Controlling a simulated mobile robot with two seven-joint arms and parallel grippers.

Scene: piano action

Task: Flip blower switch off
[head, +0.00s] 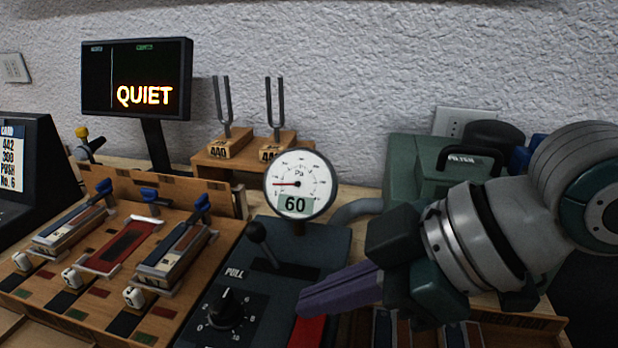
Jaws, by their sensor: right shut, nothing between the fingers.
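A dark control panel (330,262) stands in the middle of the bench. It carries a black-knobbed lever (262,242) in a slot by the word PULL, and a black dial knob (226,308). I cannot tell for sure which control is the blower switch. A round Pa gauge (300,172) above the panel shows 60. A red part (308,332) on the panel is partly hidden under my right gripper. My right gripper (304,305) has its purple fingers together, pointing left over the panel, right of the dial and below the lever, holding nothing. My left gripper is not in view.
A green filter box (410,168) with a hose stands at the back right, partly behind my right arm. A wooden frame (120,185) with blue-tipped levers fills the left. A screen (137,80) reads QUIET. Two tuning forks (225,105) stand on blocks behind.

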